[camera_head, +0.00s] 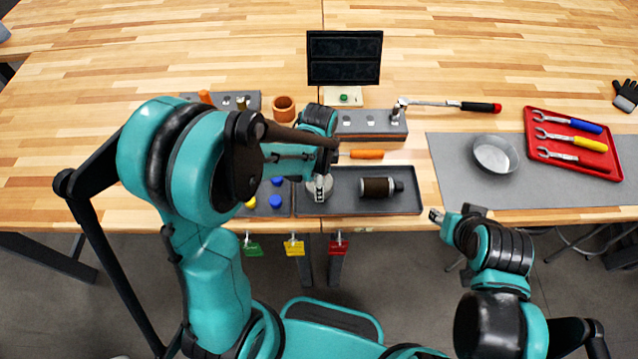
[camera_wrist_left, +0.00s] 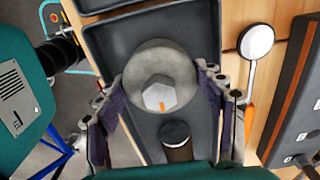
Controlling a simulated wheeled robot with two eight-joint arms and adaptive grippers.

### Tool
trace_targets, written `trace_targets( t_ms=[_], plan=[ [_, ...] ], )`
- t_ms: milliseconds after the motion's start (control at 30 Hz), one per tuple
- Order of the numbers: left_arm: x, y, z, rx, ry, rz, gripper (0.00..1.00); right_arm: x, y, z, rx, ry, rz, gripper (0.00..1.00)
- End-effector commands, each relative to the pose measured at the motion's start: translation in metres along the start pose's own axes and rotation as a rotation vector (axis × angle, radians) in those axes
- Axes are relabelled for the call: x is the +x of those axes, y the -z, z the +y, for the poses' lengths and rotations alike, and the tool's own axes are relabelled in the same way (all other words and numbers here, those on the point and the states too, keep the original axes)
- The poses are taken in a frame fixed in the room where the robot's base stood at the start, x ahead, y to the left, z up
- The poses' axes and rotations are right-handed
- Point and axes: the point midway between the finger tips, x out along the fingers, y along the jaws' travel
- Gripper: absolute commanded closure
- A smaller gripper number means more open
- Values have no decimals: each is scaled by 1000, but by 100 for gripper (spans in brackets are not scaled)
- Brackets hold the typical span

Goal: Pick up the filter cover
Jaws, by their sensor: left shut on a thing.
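The filter cover (camera_wrist_left: 160,75) is a round grey cap with a hexagonal raised centre and an orange mark. It also shows in the head view (camera_head: 313,184), partly hidden by my left gripper. My left gripper (camera_wrist_left: 165,82) is shut on the cover, with one finger on each side of its rim. It is at the left end of the dark tray (camera_head: 410,206); I cannot tell whether the cover touches the tray. My right gripper (camera_head: 437,215) is at the table's front edge, away from the cover, and its jaws are too small to read.
A dark filter (camera_head: 376,188) lies in the same tray, close right of the cover. Behind are an orange-handled tool (camera_head: 366,154), a grey socket block (camera_head: 385,124) and a ratchet (camera_head: 440,104). A metal bowl (camera_head: 495,154) and red wrench tray (camera_head: 570,143) stand right.

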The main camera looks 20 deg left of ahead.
Motion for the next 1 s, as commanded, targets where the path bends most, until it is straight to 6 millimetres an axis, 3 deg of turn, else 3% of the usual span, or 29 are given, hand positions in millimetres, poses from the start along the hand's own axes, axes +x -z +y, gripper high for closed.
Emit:
trace_targets(
  t_ms=[67,500,700,1000],
  plan=[
    [-20,0,0,0,0,0,84,-7,5,0,0,0,0,60],
    [-74,58,75,5,0,0,84,-22,16,0,0,0,0,60],
    [-84,70,89,2,0,0,84,-24,17,0,0,0,0,60],
    [-86,72,92,0,0,0,84,-24,17,0,0,0,0,60]
  ],
)
